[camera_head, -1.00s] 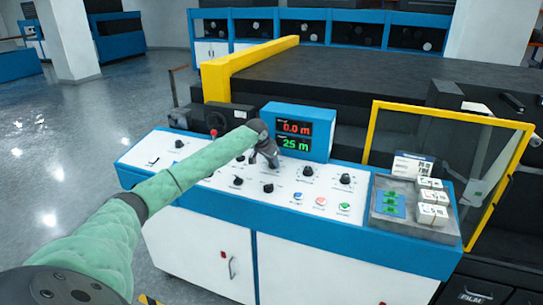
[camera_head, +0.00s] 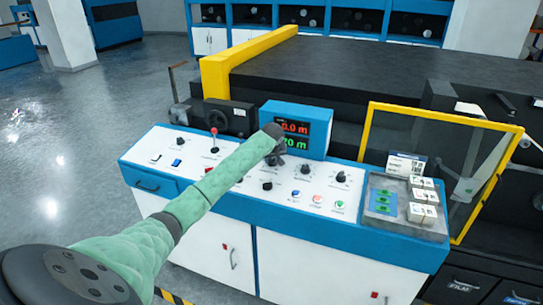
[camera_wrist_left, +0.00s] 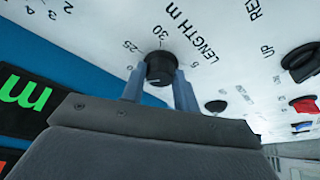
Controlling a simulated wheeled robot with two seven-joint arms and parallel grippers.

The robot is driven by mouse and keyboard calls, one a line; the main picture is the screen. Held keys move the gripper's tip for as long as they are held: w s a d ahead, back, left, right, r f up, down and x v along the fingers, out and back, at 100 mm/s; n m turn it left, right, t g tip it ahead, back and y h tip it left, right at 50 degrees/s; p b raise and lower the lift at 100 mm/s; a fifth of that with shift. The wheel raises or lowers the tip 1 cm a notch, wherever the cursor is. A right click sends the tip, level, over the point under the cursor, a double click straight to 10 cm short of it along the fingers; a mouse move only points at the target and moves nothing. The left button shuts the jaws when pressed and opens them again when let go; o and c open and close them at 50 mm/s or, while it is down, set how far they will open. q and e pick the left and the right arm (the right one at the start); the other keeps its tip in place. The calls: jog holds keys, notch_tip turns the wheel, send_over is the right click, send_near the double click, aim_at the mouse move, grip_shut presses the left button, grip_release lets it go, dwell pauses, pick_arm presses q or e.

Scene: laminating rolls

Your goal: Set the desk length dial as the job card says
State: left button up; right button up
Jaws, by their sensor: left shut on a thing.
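In the left wrist view my left gripper (camera_wrist_left: 158,82) is shut on the black length dial (camera_wrist_left: 160,66), one finger on each side. In the head view my left gripper (camera_head: 276,157) reaches the console just in front of the blue display box (camera_head: 312,118) and hides most of the dial. The display's lower green line ends in 0 m; its first digit is partly covered. A white card (camera_head: 405,165) stands behind the tray, its writing too small to read. My right gripper is out of view.
Other black knobs, a red-topped lever (camera_head: 214,133) and coloured buttons (camera_head: 318,197) share the white panel. A grey tray (camera_head: 400,228) with white boxes and green pieces is at the right end. A yellow-framed guard (camera_head: 445,111) stands behind it.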

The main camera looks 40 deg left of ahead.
pick_arm(q)
jog(key=n, duration=0.2)
jog(key=n+g+p, duration=0.1)
jog(key=shift+w+d+r+n+y+p, duration=0.1)
jog(key=shift+w+r+n+y+p, duration=0.1)
jog(key=shift+n+y+p, duration=0.15)
jog(key=n+g, duration=0.1)
jog(key=n, duration=0.2)
jog(key=shift+w+n+y+p, duration=0.1)
jog(key=shift+n+y+p, duration=0.15)
jog(key=shift+n+p, duration=0.1)
jog(key=n+g, duration=0.1)
jog(key=n, duration=0.3)
jog(key=shift+g, duration=0.3)
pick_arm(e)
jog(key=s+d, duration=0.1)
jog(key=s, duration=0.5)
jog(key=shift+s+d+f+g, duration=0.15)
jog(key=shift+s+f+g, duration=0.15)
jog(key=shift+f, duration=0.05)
pick_arm(q)
jog(key=shift+n, duration=0.3)
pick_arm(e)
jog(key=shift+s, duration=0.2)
pick_arm(q)
jog(key=o, duration=1)
jog(key=shift+f, duration=0.1)
jog(key=shift+c, duration=0.2)
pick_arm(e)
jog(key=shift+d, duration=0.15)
